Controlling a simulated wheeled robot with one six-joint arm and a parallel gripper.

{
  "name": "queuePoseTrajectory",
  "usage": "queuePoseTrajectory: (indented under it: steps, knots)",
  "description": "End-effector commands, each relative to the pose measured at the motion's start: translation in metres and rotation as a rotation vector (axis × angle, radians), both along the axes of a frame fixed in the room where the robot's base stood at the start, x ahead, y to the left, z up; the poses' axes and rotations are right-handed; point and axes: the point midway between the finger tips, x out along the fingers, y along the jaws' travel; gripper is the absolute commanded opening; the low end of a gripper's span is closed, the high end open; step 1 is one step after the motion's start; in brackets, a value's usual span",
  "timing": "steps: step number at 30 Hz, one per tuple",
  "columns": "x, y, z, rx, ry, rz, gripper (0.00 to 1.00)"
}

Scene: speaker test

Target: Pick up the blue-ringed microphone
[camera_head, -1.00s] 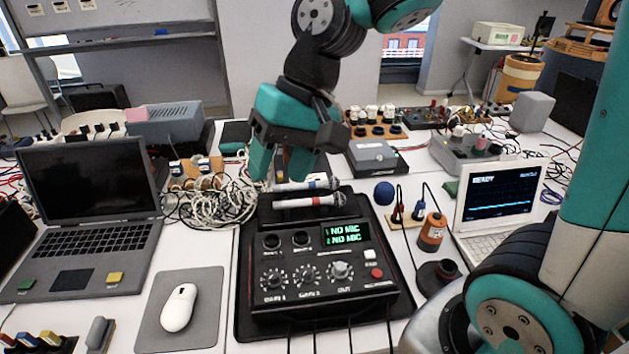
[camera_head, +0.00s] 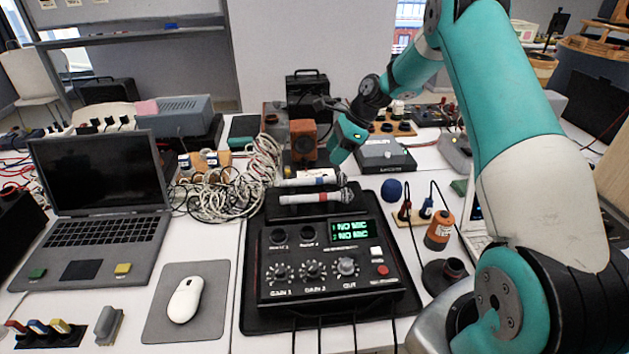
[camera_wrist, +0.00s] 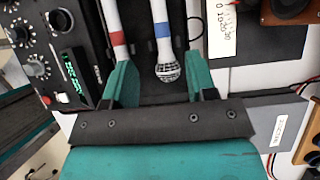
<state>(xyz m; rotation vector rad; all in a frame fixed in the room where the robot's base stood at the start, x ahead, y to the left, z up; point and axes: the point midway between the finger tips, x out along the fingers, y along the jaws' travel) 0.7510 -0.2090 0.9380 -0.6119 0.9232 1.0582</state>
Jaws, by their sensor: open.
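The blue-ringed microphone (camera_head: 308,181) is the farther of two white-handled microphones lying side by side behind the mixer in the head view. In the wrist view, the blue-ringed microphone (camera_wrist: 162,30) has its silver mesh head between my two teal fingers, with gaps on both sides. My gripper (camera_wrist: 161,78) is open and empty. In the head view, my gripper (camera_head: 339,152) is above the microphones' right, mesh-head end. The red-ringed microphone (camera_head: 312,198) lies nearer the mixer. In the wrist view, my left finger covers the head of the red-ringed microphone (camera_wrist: 115,35).
The black mixer (camera_head: 330,265) stands in front, its display reading NO MIC. A cable heap (camera_head: 235,185) lies left. A small orange-brown speaker (camera_head: 303,140) stands behind. A grey box (camera_head: 385,154) and a blue ball (camera_head: 392,189) are to the right.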

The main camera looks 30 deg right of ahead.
Motion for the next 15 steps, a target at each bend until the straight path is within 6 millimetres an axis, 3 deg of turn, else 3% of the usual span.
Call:
queuePoseTrajectory:
  steps: [6, 15]
  knots:
    - [0.007, 0.020, -0.034, 0.001, 0.002, 0.004, 0.52]
    - [0.014, 0.033, -0.055, 0.000, 0.002, 0.005, 0.52]
